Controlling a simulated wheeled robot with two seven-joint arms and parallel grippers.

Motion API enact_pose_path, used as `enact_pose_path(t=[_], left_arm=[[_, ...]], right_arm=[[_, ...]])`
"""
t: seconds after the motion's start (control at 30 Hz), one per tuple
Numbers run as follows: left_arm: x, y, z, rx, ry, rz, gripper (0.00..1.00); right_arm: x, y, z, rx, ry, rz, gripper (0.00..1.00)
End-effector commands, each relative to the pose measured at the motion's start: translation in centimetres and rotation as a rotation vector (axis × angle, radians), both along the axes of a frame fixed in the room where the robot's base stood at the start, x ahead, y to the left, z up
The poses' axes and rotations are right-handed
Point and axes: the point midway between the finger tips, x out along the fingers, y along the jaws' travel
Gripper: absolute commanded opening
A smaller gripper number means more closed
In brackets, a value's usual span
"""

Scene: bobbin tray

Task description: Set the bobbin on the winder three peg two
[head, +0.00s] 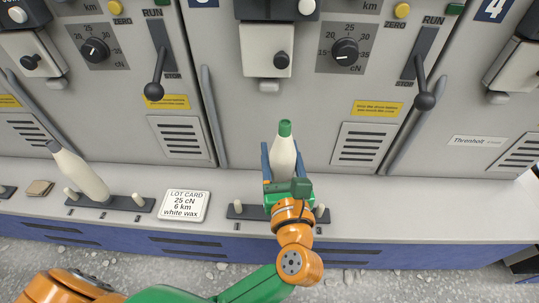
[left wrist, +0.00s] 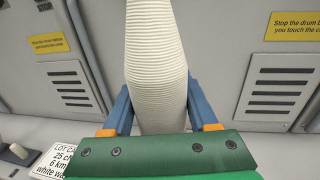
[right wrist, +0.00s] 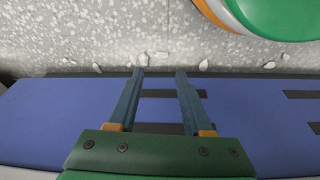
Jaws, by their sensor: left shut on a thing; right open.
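A cream bobbin with a green tip (head: 284,150) stands upright between the blue fingers of my left gripper (head: 282,162), which is shut on it. The left wrist view shows its wound body (left wrist: 156,65) between both fingers. It is over the middle of the dark peg bar (head: 245,212) before the central winder. White pegs show left (head: 237,206) and right (head: 320,209); the middle peg is hidden, so I cannot tell whether the bobbin is on it. My right gripper (right wrist: 160,75) is open and empty, by the blue cabinet front (right wrist: 60,115).
A dark-tipped bobbin (head: 80,174) stands on the left peg bar (head: 125,203). A white lot card (head: 184,206) reads 25 cN, 6 km, white wax. Drum levers (head: 424,98) project from the machine fronts. The ledge (head: 430,205) to the right is clear.

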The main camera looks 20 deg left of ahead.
Motion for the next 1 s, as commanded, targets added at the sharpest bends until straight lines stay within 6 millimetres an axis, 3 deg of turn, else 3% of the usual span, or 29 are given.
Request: enact_pose_path(t=[0.37, 0.67, 1.0], left_arm=[[0.0, 0.0, -3.2, 0.003, -0.001, 0.0, 0.0], [0.0, 0.0, -3.7, 0.001, 0.0, 0.002, 0.0], [0.0, 0.0, -4.6, 0.002, -0.001, 0.002, 0.0]], right_arm=[[-0.2, 0.1, 5.4, 0.013, -0.067, 0.003, 0.5], [5.0, 1.3, 7.3, 0.054, -0.321, 0.018, 0.5], [9.7, 2.7, 10.7, 0.104, -0.607, 0.036, 0.5]])
